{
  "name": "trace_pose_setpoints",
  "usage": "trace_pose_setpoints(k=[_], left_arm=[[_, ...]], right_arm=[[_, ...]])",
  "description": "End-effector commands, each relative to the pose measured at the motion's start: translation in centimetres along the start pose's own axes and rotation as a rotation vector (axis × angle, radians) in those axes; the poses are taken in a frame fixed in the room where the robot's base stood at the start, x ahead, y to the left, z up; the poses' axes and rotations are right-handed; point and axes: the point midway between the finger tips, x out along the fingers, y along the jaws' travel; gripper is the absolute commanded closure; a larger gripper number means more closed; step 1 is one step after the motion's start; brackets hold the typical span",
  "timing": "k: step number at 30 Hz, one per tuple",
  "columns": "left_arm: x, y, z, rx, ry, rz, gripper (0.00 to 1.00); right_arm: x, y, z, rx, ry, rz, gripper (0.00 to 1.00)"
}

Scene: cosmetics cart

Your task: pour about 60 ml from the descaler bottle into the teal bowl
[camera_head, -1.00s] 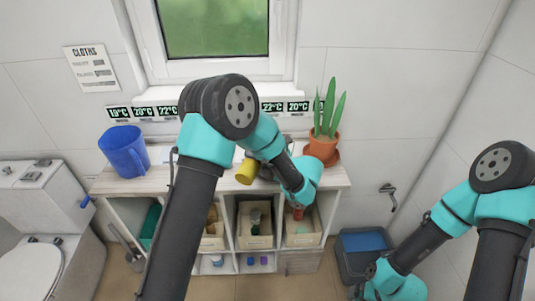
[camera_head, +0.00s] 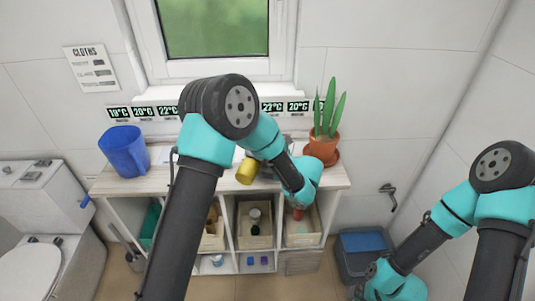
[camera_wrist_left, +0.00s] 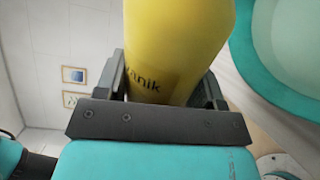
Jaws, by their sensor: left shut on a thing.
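The yellow bottle (camera_head: 247,171) is held over the cabinet top and looks tilted in the head view. In the left wrist view the bottle (camera_wrist_left: 178,40) fills the space between the jaws, with dark lettering ending in "anik" on its side. My left gripper (camera_wrist_left: 163,88) is shut on it; in the head view the gripper (camera_head: 266,172) is partly covered by my own arm. The teal bowl (camera_wrist_left: 262,75) shows at the right of the left wrist view, beside the bottle. I cannot make the bowl out in the head view. My right gripper (camera_head: 357,291) barely shows low at the right; its jaws are unclear.
A potted plant (camera_head: 322,148) stands at the right end. Bins with small items fill the shelves below.

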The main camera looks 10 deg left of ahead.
Motion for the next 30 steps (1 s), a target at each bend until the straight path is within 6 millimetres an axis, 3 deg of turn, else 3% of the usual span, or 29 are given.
trace_pose_setpoints(k=[25,30], left_arm=[[-0.01,0.04,0.02,0.01,0.001,0.0,0.74],[0.04,-0.75,-0.93,-0.122,-0.009,0.001,0.74]], right_arm=[[0.0,0.0,0.0,0.0,0.0,0.0,0.08],[0.0,0.0,0.0,0.0,0.0,0.0,0.08]])
